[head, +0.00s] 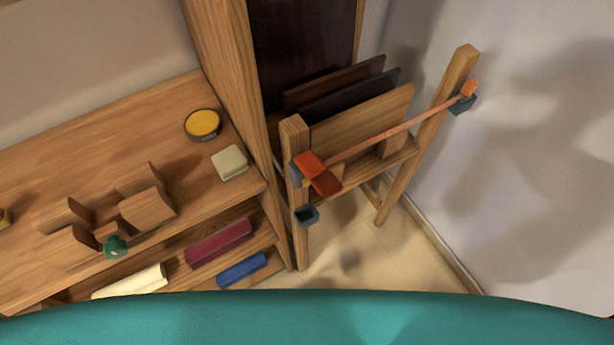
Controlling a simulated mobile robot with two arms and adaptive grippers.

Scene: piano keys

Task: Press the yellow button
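A round yellow disc with a dark rim (203,124), which looks like the yellow button, sits on top of the wooden counter (95,125) near its right end. I cannot tell whether it is pressed in. Part of another small yellowish thing (4,218) is cut off at the left edge. Neither of my grippers is in view, and nothing touches the yellow disc.
A pale block (229,162) lies beside the disc. Wooden blocks (148,205) and a green knob (115,246) are at the left. Maroon (218,243) and blue (242,269) blocks lie on the lower shelf. A wooden rack (434,130) stands at the right.

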